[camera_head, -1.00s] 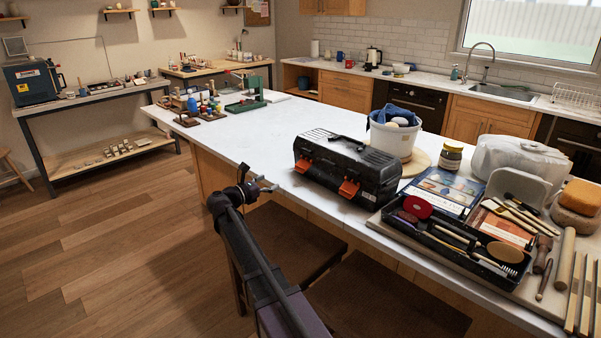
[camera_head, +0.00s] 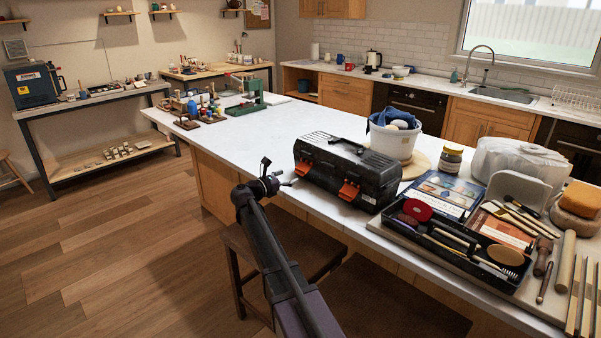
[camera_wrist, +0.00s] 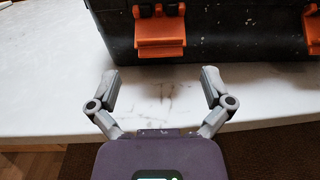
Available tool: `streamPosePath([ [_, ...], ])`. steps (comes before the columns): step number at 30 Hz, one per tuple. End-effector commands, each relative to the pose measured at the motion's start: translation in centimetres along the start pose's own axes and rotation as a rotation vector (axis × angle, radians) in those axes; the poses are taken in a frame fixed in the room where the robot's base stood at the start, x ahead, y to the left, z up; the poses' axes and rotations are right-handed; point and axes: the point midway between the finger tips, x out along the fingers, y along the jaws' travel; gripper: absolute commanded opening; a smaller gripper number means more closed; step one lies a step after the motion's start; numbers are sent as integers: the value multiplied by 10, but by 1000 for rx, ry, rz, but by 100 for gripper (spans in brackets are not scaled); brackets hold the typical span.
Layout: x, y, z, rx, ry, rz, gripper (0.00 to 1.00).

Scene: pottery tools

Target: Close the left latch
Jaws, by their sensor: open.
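The black toolbox (camera_head: 345,168) stands on the white counter with its lid down. Its orange left latch (camera_head: 304,167) hangs tilted outward from the front face, and so does the orange right latch (camera_head: 348,191). In the wrist view the left latch (camera_wrist: 160,40) is ahead of my gripper (camera_wrist: 158,88), roughly centred between the fingers. The right latch (camera_wrist: 313,32) is cut by the right edge there. My gripper (camera_head: 288,179) is open and empty, in front of the toolbox's left end, apart from the latch.
The counter edge (camera_wrist: 50,141) runs beneath my gripper. A white bucket (camera_head: 394,137) stands behind the toolbox. A black tool tray (camera_head: 487,272) lies to the right. The counter (camera_head: 250,145) left of the toolbox is clear. Stools (camera_head: 284,238) stand below.

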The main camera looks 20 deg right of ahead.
Motion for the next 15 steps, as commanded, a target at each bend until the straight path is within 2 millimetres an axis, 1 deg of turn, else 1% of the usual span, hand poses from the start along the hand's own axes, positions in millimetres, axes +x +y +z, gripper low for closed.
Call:
streamPosePath([
  [1,10,0,0,0,0,-3,100],
  [6,33,0,0,0,0,-2,100],
  [12,51,0,0,0,0,-1,100],
  [15,56,0,0,0,0,-1,100],
])
